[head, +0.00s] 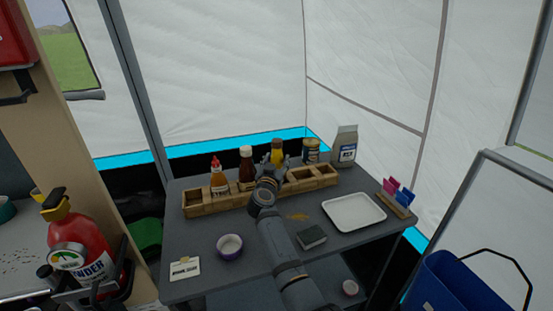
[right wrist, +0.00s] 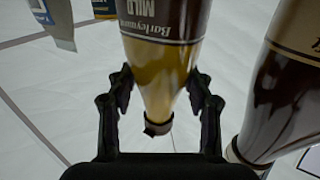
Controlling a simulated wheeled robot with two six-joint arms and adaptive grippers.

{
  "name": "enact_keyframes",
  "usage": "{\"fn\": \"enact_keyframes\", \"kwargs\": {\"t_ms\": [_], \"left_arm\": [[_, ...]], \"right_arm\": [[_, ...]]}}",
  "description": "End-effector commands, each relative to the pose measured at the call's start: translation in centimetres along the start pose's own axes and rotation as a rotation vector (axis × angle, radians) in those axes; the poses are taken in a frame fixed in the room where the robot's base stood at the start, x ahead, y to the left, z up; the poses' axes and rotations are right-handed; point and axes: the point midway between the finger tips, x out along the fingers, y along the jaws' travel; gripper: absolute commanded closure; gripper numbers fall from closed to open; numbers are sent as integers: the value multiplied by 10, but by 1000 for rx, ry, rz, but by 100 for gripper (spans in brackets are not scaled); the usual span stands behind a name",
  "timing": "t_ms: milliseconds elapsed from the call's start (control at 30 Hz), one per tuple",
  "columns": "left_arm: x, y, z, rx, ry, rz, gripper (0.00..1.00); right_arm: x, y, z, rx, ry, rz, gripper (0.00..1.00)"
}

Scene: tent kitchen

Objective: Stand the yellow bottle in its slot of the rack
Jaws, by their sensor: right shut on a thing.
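The yellow bottle (head: 277,150) is at the rack, right of the brown sauce bottle. My right gripper (head: 270,175) is shut on it from the front. In the right wrist view my right gripper (right wrist: 162,103) has its fingers on both sides of the bottle's narrow part; the yellow bottle (right wrist: 160,65) has a dark label. The wooden rack (head: 230,205) runs along the back of the table. My gripper hides the bottle's lower part and the slot under it, so I cannot tell whether the base is in the slot. My left gripper is not in view.
A red-capped bottle (head: 219,180) and the brown bottle (head: 247,165) stand in the rack, the brown one close beside my gripper. A can (head: 311,150) and grey bag (head: 346,147) stand behind. A white tray (head: 354,212), dark box (head: 311,237) and bowl (head: 230,246) are in front.

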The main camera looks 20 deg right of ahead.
Motion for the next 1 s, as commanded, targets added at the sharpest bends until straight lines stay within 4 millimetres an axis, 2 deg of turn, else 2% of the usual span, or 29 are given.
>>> {"fn": "enact_keyframes", "kwargs": {"t_ms": [1000], "left_arm": [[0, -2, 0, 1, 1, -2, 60]], "right_arm": [[0, 0, 7, 0, 2, 0, 100]]}}
